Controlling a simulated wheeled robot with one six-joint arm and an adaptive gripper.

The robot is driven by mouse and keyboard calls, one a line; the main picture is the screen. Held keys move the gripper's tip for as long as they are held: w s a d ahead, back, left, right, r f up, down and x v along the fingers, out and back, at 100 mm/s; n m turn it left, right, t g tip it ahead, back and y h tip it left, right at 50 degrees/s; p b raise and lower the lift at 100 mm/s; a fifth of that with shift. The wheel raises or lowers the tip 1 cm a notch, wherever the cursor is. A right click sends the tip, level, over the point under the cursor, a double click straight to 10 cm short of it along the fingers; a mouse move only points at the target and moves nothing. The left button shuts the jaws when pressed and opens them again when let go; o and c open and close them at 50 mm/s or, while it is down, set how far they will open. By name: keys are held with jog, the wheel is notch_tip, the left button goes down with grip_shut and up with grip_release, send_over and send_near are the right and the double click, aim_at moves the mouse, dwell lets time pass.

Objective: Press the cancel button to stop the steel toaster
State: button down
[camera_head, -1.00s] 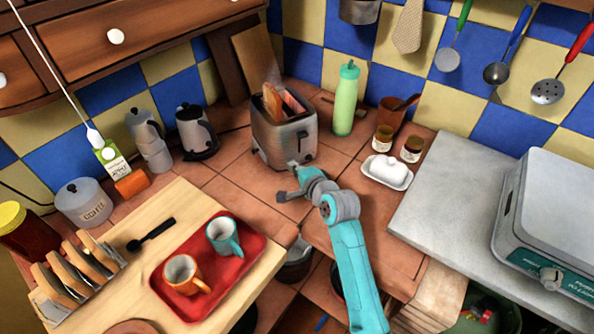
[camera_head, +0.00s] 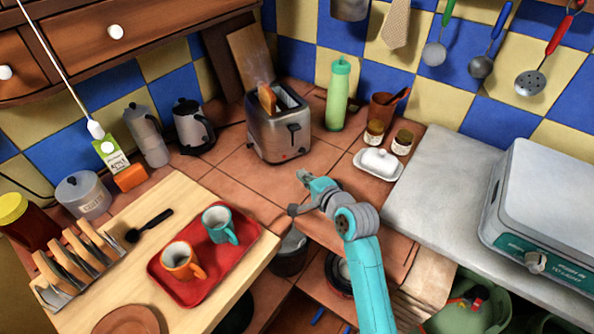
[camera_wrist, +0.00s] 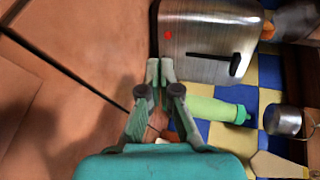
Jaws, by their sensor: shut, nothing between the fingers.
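The steel toaster (camera_head: 268,137) stands upright on the tiled counter, with its dark lever (camera_head: 294,128) on the front face. Small red spots show low on that face in the head view. One red spot (camera_wrist: 168,35) shows beside the lever in the wrist view; I cannot tell if it is the cancel button. A toast slice (camera_head: 267,98) sticks up from the left slot; the other slot looks dark. My gripper (camera_head: 301,175) is shut and empty, in front of the toaster and apart from it. Its fingertips (camera_wrist: 160,70) show near the toaster's front in the wrist view.
A green bottle (camera_head: 338,95) stands right of the toaster, with two jars and a white butter dish (camera_head: 379,164) nearer. A kettle (camera_head: 191,127) stands left. A red tray (camera_head: 205,285) with two mugs is front left. Bare tiles lie before the toaster.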

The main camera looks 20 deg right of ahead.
jog(key=shift+v, duration=2.25)
